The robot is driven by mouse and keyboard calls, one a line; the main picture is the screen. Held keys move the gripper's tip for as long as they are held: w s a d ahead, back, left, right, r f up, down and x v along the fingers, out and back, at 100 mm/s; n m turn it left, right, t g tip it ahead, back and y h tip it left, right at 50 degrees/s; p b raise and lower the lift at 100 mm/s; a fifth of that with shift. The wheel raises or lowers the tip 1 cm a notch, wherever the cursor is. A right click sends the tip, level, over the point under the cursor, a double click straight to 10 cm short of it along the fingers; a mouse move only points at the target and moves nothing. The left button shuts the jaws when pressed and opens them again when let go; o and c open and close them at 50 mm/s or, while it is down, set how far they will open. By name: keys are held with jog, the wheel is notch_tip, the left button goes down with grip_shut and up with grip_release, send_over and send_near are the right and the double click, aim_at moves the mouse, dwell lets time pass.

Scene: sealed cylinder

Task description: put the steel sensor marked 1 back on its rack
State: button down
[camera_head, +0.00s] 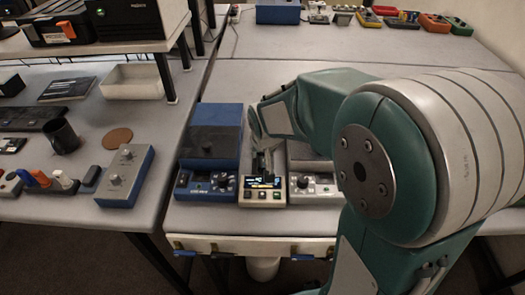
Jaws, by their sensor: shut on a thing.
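My gripper (262,162) is in the middle of the view, fingers down, above and behind the small cream meter (263,198) with a lit display. It is shut on a small, dark grey thing between its fingers. The fingers hide much of this thing, and I cannot read a 1 on it, so I cannot tell for sure that it is the steel sensor. A pale strip (225,243) with blue and orange fittings runs along the table's front edge. I cannot tell whether it is the rack.
A blue instrument (208,187) stands left of the meter and a grey one (314,190) right of it. A grey-blue box (126,176), a dark mug (61,137) and a cork disc (117,138) are on the left table. The table behind is largely clear.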

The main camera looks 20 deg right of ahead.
jog(key=shift+c, duration=1.5)
grip_release()
jog(key=d+v, duration=0.1)
jog(key=v, duration=1.1)
jog(key=s+r+n+t, duration=0.1)
jog(key=s, duration=1.5)
jog(key=shift+s+y, duration=0.2)
jog(key=shift+y, duration=0.1)
jog(key=shift+a+r, duration=0.1)
jog(key=shift+a, duration=0.05)
